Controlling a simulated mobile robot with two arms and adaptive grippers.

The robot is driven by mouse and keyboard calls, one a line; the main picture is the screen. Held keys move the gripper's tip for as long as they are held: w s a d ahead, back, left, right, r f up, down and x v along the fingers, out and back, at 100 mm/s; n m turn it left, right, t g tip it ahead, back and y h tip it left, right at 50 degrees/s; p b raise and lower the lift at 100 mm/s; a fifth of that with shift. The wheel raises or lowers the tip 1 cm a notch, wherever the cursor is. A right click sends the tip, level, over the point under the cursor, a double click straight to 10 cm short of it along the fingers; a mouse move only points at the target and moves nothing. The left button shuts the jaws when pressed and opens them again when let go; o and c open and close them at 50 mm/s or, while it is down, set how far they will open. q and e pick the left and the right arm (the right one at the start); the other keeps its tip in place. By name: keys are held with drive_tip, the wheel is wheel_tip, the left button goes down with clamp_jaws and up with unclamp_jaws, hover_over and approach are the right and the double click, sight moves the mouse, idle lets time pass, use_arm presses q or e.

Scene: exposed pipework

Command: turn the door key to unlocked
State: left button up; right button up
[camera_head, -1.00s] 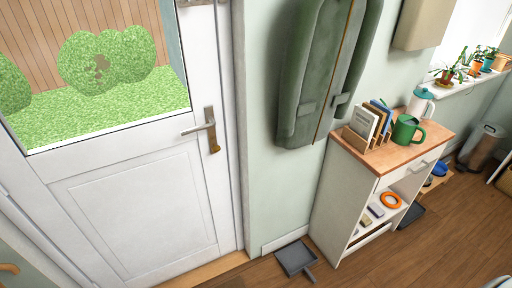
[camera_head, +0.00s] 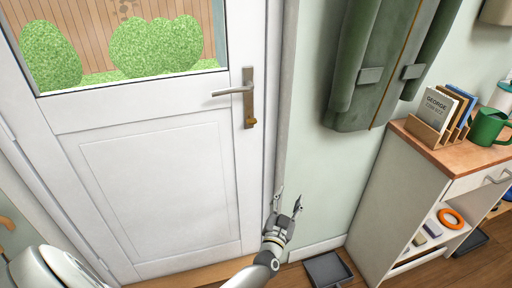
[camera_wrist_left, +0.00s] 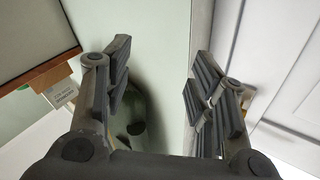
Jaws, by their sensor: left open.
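A white door (camera_head: 160,180) with a glass pane fills the left of the head view and looks closed. Its handle plate (camera_head: 248,98) carries a lever pointing left. The brass-coloured key (camera_head: 251,122) sits at the bottom of the plate; its exact turn is too small to tell. My left gripper (camera_head: 288,198) is open and empty, below and right of the key, in front of the door frame and wall, apart from the key. My right gripper is not in view.
A green coat (camera_head: 385,65) hangs on the wall right of the door. The space before the door panel is clear.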

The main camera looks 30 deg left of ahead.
use_arm(q)
drive_tip(key=w+a+r+n+y+b, duration=0.2)
drive_tip(key=a+r+n+y+b, duration=0.3)
drive_tip(key=r+y, duration=0.25)
drive_tip(key=n+g+y+b, duration=0.4)
drive_tip(key=n+y, duration=0.2)
approach(253, 122)
drive_tip(key=shift+h, duration=0.35)
drive_tip(key=shift+b+x, duration=0.85)
drive_tip(key=shift+x, duration=3.85)
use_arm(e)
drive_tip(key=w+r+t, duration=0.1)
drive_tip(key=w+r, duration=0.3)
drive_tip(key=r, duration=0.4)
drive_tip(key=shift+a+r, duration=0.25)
use_arm(q)
drive_tip(key=shift+a+f, duration=0.1)
drive_tip(key=shift+a, duration=0.05)
drive_tip(key=c, duration=1)
